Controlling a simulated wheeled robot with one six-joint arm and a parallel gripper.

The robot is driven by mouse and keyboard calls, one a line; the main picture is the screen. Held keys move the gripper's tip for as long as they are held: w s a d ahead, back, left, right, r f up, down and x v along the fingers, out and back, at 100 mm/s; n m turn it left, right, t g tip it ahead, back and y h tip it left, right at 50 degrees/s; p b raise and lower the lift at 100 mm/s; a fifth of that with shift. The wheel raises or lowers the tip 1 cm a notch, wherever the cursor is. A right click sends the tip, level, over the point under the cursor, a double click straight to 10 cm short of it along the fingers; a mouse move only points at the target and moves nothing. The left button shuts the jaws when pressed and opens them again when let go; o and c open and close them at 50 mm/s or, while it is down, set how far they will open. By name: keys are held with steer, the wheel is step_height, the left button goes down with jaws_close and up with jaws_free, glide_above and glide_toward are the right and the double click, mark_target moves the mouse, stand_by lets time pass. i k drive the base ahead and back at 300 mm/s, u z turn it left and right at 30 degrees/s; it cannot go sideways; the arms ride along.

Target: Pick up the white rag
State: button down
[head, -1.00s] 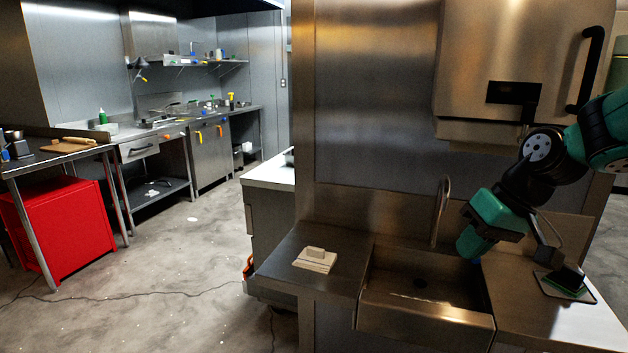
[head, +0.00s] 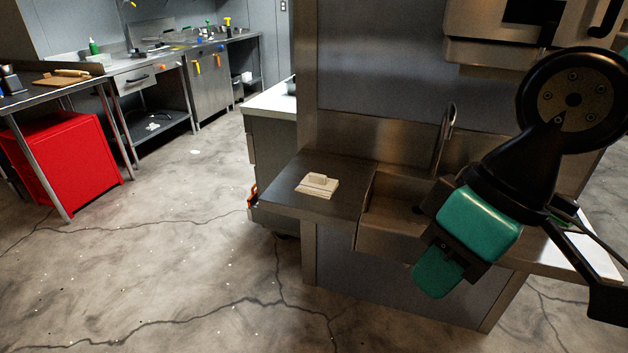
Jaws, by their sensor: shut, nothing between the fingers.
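A folded off-white cloth (head: 318,186), which looks like the white rag, lies on the steel counter (head: 283,197) left of the sink, with a small pale block-like piece on top. I cannot tell whether that piece is part of the cloth. My gripper (head: 437,275) points down in front of the sink, to the right of the cloth and well apart from it. It is shut and empty. Its wrist hides part of the sink.
The sink basin (head: 393,214) with its upright faucet (head: 444,135) is right of the cloth. A tall steel panel (head: 375,75) rises behind the counter. A red cabinet (head: 70,165) stands at the far left. The floor between is open.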

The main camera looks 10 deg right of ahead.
mark_target(318, 186)
steer(key=z, duration=0.05)
steer(key=k, duration=0.2)
steer(key=i, duration=1.2)
steer(key=u, duration=1.4)
